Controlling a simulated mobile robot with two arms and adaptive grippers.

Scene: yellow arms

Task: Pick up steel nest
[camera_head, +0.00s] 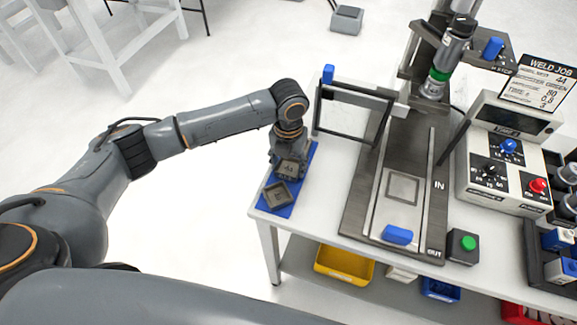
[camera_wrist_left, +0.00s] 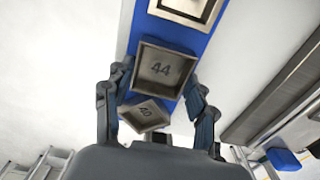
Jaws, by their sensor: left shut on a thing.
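The steel nest marked 44 (camera_wrist_left: 162,69) is a square, shallow grey tray. It also shows in the head view (camera_head: 290,169), partly covered by my left gripper. My left gripper (camera_head: 289,160) comes down from above over the blue mat (camera_head: 314,157) and is shut on the nest 44. In the left wrist view its fingers (camera_wrist_left: 158,84) lie on both sides of this nest. Whether the nest is clear of the mat I cannot tell. My right gripper is not in view.
In the left wrist view a third nest (camera_wrist_left: 188,9) lies farther back on the mat. A dark frame (camera_head: 317,106) and the fixture with rails (camera_head: 360,205) stand to the right. A control box (camera_head: 478,185) is beyond. Open floor lies left of the table.

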